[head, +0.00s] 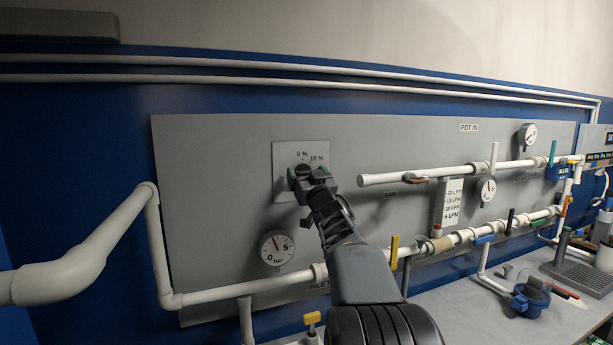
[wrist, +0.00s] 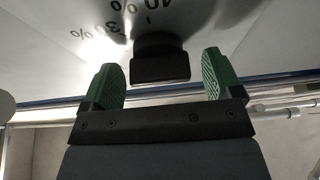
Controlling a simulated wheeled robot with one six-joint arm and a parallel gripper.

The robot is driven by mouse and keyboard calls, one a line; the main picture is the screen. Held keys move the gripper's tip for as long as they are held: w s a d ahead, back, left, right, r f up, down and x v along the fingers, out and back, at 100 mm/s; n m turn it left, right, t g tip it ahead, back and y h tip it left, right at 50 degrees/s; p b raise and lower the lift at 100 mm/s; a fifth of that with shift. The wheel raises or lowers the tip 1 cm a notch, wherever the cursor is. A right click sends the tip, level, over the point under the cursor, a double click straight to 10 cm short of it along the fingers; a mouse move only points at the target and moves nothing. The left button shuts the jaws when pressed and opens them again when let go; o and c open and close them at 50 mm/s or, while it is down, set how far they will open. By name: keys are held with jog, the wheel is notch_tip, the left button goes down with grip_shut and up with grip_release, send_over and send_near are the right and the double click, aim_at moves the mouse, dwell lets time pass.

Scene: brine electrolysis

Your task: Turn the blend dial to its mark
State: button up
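The blend dial is a black knob (head: 303,169) on a light square plate (head: 286,152) at the left of the grey panel. In the wrist view the dial (wrist: 160,62) is a dark block on a round base, with "30%" and "40%" printed near it and a short tick above. My gripper (head: 307,173) is at the dial. In the wrist view my gripper (wrist: 160,78) has its green-padded fingers apart, one on each side of the knob, with a visible gap on both sides. The dial's mark is not clear to me, and my gripper partly covers the dial in the head view.
A pressure gauge (head: 277,248) sits below the dial plate. A white pipe (head: 385,179) with valves starts to the right of my gripper. A lower pipe (head: 250,287) runs under the gauge. A blue device (head: 530,297) stands on the bench at right.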

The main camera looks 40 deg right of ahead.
jog(key=c, duration=0.9)
jog(key=shift+n+y, duration=0.4)
jog(key=shift+n, duration=0.1)
jog(key=n+y, duration=0.1)
jog(key=n, duration=0.2)
jog(key=n+y, duration=0.2)
jog(key=n, duration=0.1)
jog(key=shift+d+p, duration=0.1)
jog(key=shift+p, duration=0.3)
jog(key=n+y+p, duration=0.1)
jog(key=n, duration=0.2)
jog(key=n+y, duration=0.1)
jog(key=n, duration=0.2)
jog(key=shift+r+g+y+p, duration=0.15)
jog(key=shift+g+y+p, duration=0.15)
jog(key=shift+y+p, duration=0.1)
jog(key=n+p, duration=0.1)
jog(key=n, duration=0.1)
jog(key=n+g+y+p, duration=0.1)
jog(key=n, duration=0.2)
jog(key=shift+g+y, duration=0.3)
jog(key=shift+n+g+p, duration=0.7)
jog(key=shift+n+p, duration=0.3)
jog(key=shift+n, duration=1.3)
jog(key=o, duration=0.9)
